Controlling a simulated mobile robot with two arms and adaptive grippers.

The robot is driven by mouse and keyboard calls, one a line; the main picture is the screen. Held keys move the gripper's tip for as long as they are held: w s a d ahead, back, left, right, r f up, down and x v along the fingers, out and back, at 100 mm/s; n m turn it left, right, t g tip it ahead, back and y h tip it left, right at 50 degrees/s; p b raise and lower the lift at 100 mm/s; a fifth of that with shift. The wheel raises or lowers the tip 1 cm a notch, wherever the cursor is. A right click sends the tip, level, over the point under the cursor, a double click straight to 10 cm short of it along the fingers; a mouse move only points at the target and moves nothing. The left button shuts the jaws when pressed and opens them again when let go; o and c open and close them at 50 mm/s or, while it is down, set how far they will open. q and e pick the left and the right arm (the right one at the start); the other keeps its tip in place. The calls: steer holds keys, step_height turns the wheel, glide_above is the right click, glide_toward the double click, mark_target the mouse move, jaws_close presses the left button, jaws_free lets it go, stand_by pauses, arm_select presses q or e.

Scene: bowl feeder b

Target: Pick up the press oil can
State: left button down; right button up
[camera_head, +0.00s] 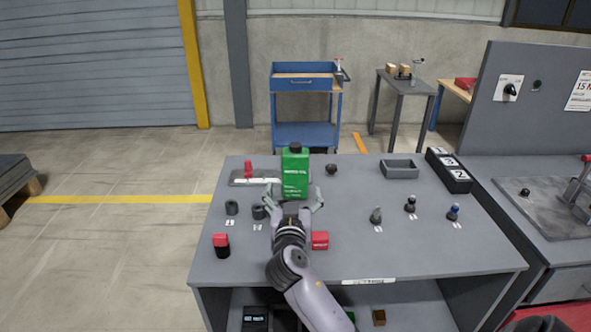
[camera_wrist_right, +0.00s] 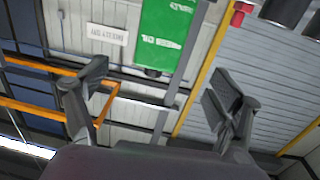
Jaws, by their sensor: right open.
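The press oil can (camera_head: 295,175) is a green can with a dark cap and white lettering. It stands upright toward the back of the grey table (camera_head: 345,225). My right gripper (camera_head: 294,198) is open just in front of the can's lower part, with one finger toward each side. In the right wrist view the picture is turned over. There the green can (camera_wrist_right: 168,35) shows at the top, beyond the spread fingers of the gripper (camera_wrist_right: 158,82), with nothing held between them. My left gripper is not in view.
A red-handled tool on a plate (camera_head: 248,172) lies left of the can. A dark knob (camera_head: 331,169) and a grey tray (camera_head: 399,169) are to its right. Dark cylinders (camera_head: 259,212) and a red block (camera_head: 320,240) sit close to my right arm.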

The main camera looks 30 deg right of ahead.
mark_target(295, 171)
steer(key=p+x, duration=0.1)
steer(key=x, duration=0.6)
steer(key=shift+s, duration=0.1)
steer(key=shift+w+d, duration=0.3)
steer(key=shift+w, duration=0.15)
steer(key=shift+w+d+p, duration=0.25)
steer(key=shift+w+p, duration=0.15)
steer(key=shift+p, duration=0.15)
steer(key=p+x, duration=0.1)
steer(key=x, duration=0.2)
steer(key=shift+w+f, duration=0.1)
steer(key=shift+f, duration=0.05)
steer(key=shift+w+d+f, duration=0.1)
steer(key=shift+w+d, duration=0.25)
steer(key=shift+w, duration=0.15)
steer(key=c, duration=1.6)
steer(key=shift+c, duration=0.4)
